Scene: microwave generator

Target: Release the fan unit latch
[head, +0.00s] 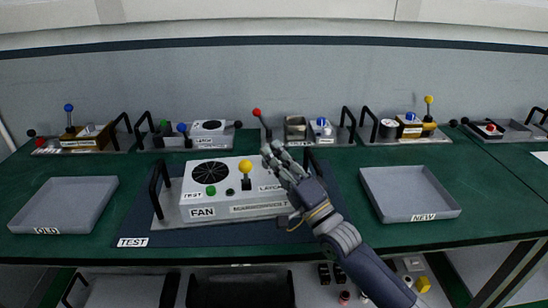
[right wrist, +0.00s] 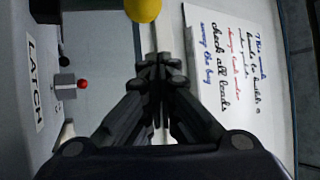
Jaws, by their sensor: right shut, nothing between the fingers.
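The fan unit (head: 232,190) is a pale box labelled FAN on the dark TEST mat. It has a round black grille, a green button (head: 211,190), a black knob (head: 230,192) and a yellow ball knob (head: 245,166). My right gripper (head: 268,156) is over the unit's right rear part, right of the yellow knob, and hides part of that end. In the right wrist view my fingers (right wrist: 160,62) are shut and empty. A yellow ball (right wrist: 143,9) shows just beyond them. My left gripper is out of view.
An empty OLD tray (head: 62,203) stands left and an empty NEW tray (head: 410,193) right. Several units with ball levers line the back, including a red ball (head: 256,112) behind my gripper. A handwritten note (right wrist: 235,85) and red knob (right wrist: 83,84) show in the wrist view.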

